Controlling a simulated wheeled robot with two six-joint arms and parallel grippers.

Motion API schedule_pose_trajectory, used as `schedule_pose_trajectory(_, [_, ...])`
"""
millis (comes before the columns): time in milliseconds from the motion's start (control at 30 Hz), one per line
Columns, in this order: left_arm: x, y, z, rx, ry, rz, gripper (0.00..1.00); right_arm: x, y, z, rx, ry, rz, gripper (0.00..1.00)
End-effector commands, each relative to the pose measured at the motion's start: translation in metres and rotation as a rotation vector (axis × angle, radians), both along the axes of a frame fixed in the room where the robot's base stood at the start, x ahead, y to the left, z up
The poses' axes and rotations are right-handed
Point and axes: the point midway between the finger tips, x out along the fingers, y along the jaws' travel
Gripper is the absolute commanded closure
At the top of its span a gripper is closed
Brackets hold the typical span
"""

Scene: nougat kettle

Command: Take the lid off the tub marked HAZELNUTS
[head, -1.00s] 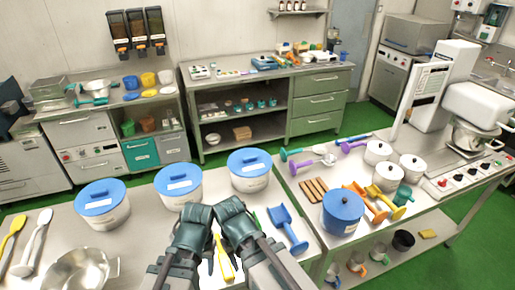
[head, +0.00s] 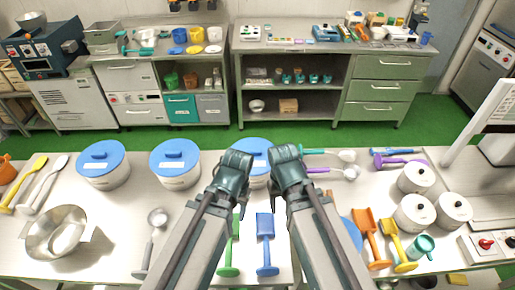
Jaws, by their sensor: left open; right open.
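Three white tubs with blue lids stand in a row along the back of the near table: the left tub (head: 106,180), the middle tub (head: 178,181) and the right tub (head: 257,182). Each lid is on. The labels are too small to read, so I cannot tell which is HAZELNUTS. My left gripper (head: 237,162) and my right gripper (head: 286,156) are open, side by side in front of the right tub, hiding its sides. Their fingertips are hard to make out, and I see nothing held. Another blue lid (head: 352,234) shows partly behind my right arm.
White pots (head: 414,213), orange (head: 372,238) and yellow (head: 396,246) scoops and a teal mug (head: 420,247) are at right. Bare tabletop lies between bowl and ladle.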

Motion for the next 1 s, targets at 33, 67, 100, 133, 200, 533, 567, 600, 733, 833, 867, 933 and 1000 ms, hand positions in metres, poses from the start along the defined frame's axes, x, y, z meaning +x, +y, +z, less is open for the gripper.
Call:
schedule_pose_trajectory(33, [0.0, 0.0, 0.026, 0.0, 0.001, 0.001, 0.5, 0.009, -0.013, 0.026, 0.012, -0.01, -0.043, 0.4])
schedule_pose_trajectory(67, [0.0, 0.0, 0.033, -0.001, 0.001, 0.002, 0.5, 0.014, -0.019, 0.033, 0.019, -0.017, -0.068, 0.4])
schedule_pose_trajectory(100, [0.0, 0.0, 0.042, -0.001, 0.001, 0.002, 0.5, 0.021, -0.027, 0.042, 0.03, -0.027, -0.105, 0.4])
schedule_pose_trajectory(133, [0.0, 0.0, 0.049, -0.001, 0.001, 0.003, 0.5, 0.027, -0.033, 0.048, 0.036, -0.035, -0.135, 0.4])
schedule_pose_trajectory(200, [0.0, 0.0, 0.063, -0.001, 0.001, 0.004, 0.5, 0.044, -0.046, 0.063, 0.051, -0.049, -0.22, 0.4])
schedule_pose_trajectory(533, [0.0, 0.0, 0.079, -0.001, 0.002, 0.006, 0.5, 0.149, -0.034, 0.078, 0.084, -0.071, -0.796, 0.4])
schedule_pose_trajectory(567, [0.0, 0.0, 0.079, -0.001, 0.002, 0.006, 0.5, 0.159, -0.029, 0.078, 0.084, -0.07, -0.853, 0.4])
schedule_pose_trajectory(600, [0.0, 0.0, 0.079, -0.001, 0.002, 0.006, 0.5, 0.173, -0.022, 0.078, 0.084, -0.069, -0.93, 0.4])
schedule_pose_trajectory(733, [0.0, 0.0, 0.078, -0.001, 0.002, 0.006, 0.5, 0.218, 0.008, 0.078, 0.076, -0.063, -1.201, 0.4])
schedule_pose_trajectory(833, [0.0, 0.0, 0.078, -0.001, 0.002, 0.006, 0.5, 0.248, 0.031, 0.078, 0.068, -0.062, -1.396, 0.4])
schedule_pose_trajectory(867, [0.0, 0.0, 0.078, -0.001, 0.002, 0.006, 0.5, 0.256, 0.037, 0.078, 0.066, -0.062, -1.449, 0.4])
schedule_pose_trajectory(933, [0.0, 0.0, 0.078, -0.001, 0.002, 0.006, 0.5, 0.27, 0.049, 0.078, 0.06, -0.061, -1.558, 0.4])
schedule_pose_trajectory(1000, [0.0, 0.0, 0.078, -0.001, 0.002, 0.006, 0.5, 0.282, 0.06, 0.078, 0.054, -0.062, -1.645, 0.4])
